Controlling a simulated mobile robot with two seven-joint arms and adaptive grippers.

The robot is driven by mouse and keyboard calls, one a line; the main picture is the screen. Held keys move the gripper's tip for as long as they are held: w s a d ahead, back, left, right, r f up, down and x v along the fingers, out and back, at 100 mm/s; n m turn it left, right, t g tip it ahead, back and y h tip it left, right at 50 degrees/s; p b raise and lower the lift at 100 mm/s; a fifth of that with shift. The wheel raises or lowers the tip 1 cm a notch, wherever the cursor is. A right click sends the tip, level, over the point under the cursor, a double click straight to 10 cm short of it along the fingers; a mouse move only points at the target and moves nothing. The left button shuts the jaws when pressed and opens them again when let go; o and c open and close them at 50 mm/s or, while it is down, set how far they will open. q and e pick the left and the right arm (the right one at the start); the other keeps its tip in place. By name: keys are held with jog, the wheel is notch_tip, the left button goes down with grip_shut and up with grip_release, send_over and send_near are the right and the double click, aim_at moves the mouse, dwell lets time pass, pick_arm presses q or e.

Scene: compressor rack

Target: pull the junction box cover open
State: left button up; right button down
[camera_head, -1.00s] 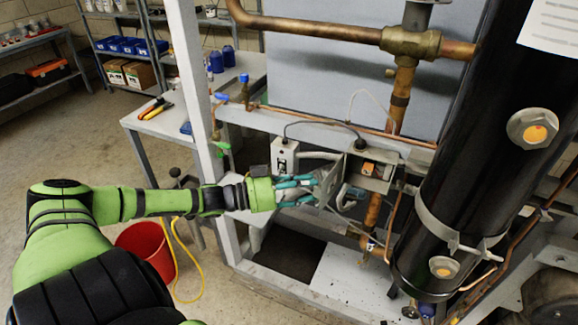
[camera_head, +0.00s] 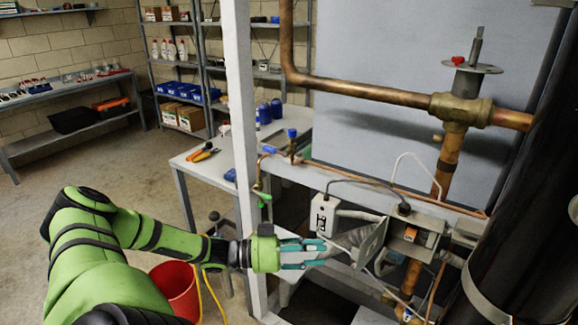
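The junction box (camera_head: 424,251) is a small grey box on the rack's cross rail, with an orange part (camera_head: 410,234) showing inside it. Its grey cover (camera_head: 371,245) stands swung out at the box's left side, so the box front is open. My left gripper (camera_head: 324,252), with teal fingers, is left of the cover and points right toward it. A gap shows between the fingers and the cover plate. Pale conduit lies behind the fingertips, and I cannot tell how far apart they are. My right gripper is not in view.
A white switch box (camera_head: 324,215) sits just above my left gripper. The rack's upright post (camera_head: 240,120) stands close by my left wrist. Copper pipes (camera_head: 375,93) and a black cylinder (camera_head: 515,210) bound the right side. A red bucket (camera_head: 176,290) is on the floor.

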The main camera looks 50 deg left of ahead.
pick_arm(q)
jog(key=shift+v, duration=2.6)
